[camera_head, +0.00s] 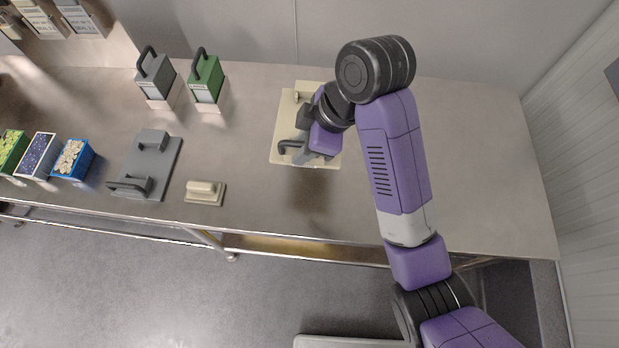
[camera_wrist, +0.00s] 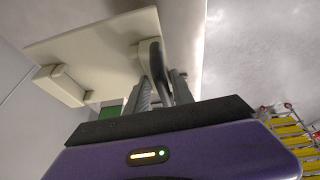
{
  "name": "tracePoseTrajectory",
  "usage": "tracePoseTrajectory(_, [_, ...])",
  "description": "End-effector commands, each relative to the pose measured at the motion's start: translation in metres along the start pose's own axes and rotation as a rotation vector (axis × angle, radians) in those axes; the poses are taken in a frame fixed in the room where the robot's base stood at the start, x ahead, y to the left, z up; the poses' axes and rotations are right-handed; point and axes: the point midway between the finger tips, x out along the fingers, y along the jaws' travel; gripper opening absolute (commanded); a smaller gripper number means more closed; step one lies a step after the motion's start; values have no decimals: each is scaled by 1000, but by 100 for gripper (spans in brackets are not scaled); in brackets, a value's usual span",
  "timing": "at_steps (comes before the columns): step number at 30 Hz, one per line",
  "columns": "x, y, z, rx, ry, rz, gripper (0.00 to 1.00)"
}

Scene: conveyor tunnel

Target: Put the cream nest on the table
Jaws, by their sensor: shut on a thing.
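The cream nest (camera_head: 284,125) is a flat cream plate with a cream block near its back edge and a dark looped handle near its front edge. In the wrist view the plate (camera_wrist: 100,45) spreads left of the fingers, with its cream block (camera_wrist: 62,86) at far left. My gripper (camera_head: 301,152) is shut on the dark handle, which stands between the two fingers in the wrist view (camera_wrist: 160,80). A shadow on the steel table (camera_head: 450,150) just in front of the nest suggests that it is held above the top. My arm hides its right side.
Grey (camera_head: 155,78) and green (camera_head: 206,80) handled boxes stand behind. Several filled bins (camera_head: 72,160) stand at far left. The table's right part is clear.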

Motion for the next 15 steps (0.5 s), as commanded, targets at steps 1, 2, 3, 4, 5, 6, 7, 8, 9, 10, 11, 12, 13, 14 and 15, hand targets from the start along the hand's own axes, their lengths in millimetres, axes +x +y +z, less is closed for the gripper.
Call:
tracePoseTrajectory(1, [14,-3,6,2,0,-6,0])
tracePoseTrajectory(2, [20,-3,8,3,0,-5,0])
tracePoseTrajectory(3, [26,-3,12,3,-1,-4,0])
tracePoseTrajectory(4, [32,-3,14,4,-1,-4,0])
tracePoseTrajectory(5, [38,-4,17,4,-2,-5,0])
tracePoseTrajectory(6, [46,-4,20,3,-1,-4,0])
tracePoseTrajectory(7, [53,-5,23,4,-1,-5,0])
tracePoseTrajectory(8, [59,-5,26,4,-2,-5,0])
tracePoseTrajectory(9, [67,-5,29,3,-2,-3,0])
tracePoseTrajectory(10, [73,-6,32,4,-2,-4,0])
tracePoseTrajectory(11, [79,-6,34,4,-1,-3,0])
tracePoseTrajectory(12, [86,-6,37,3,-1,-3,0])
tracePoseTrajectory(13, [91,-7,39,2,-1,-3,0])
tracePoseTrajectory(14, [94,-7,40,2,-1,-2,0])
tracePoseTrajectory(15, [99,-7,43,2,-1,-1,0])
